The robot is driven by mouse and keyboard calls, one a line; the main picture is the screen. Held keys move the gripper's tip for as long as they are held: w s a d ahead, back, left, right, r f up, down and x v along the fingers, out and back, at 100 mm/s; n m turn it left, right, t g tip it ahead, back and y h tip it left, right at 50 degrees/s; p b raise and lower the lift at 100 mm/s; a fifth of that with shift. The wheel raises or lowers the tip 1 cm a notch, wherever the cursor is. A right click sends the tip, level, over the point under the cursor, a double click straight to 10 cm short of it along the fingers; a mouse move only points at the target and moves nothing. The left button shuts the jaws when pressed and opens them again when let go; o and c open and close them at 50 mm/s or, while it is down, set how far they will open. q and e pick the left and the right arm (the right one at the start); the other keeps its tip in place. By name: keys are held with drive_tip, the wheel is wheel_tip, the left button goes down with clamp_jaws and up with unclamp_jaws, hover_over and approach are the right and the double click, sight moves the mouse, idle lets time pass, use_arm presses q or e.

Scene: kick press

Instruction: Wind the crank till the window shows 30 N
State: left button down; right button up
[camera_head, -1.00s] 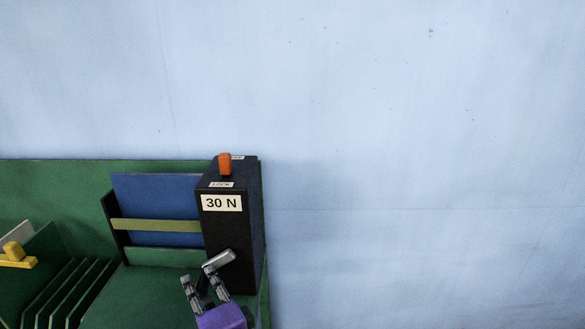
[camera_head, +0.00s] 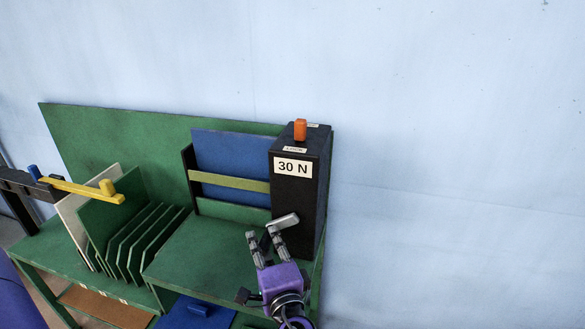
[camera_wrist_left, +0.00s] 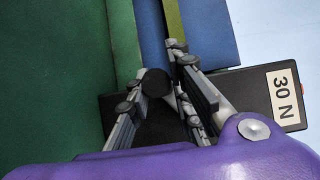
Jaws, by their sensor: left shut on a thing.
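The black box (camera_head: 308,200) stands at the right end of the green bench, and its white window (camera_head: 293,167) reads 30 N. The window also shows sideways in the left wrist view (camera_wrist_left: 284,97). The grey crank arm (camera_head: 283,221) is on the box's front, below the window. My purple left gripper (camera_head: 264,240) is at the crank. In the left wrist view its fingers are on either side of the dark round crank knob (camera_wrist_left: 156,82), shut on it. An orange lever (camera_head: 300,129) stands upright on the box top, by the LOCK label (camera_head: 295,149). My right gripper is not in view.
A blue panel (camera_head: 228,160) with an olive bar (camera_head: 230,182) stands left of the box. Several upright green dividers (camera_head: 150,240) and a yellow lever (camera_head: 80,189) are further left. The bench top (camera_head: 200,255) beside the gripper is clear.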

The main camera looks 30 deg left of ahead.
use_arm(q)
drive_tip(key=c, duration=1.6)
unclamp_jaws()
drive_tip(key=shift+o, duration=0.2)
drive_tip(key=v, duration=0.7)
drive_tip(key=shift+b, duration=0.35)
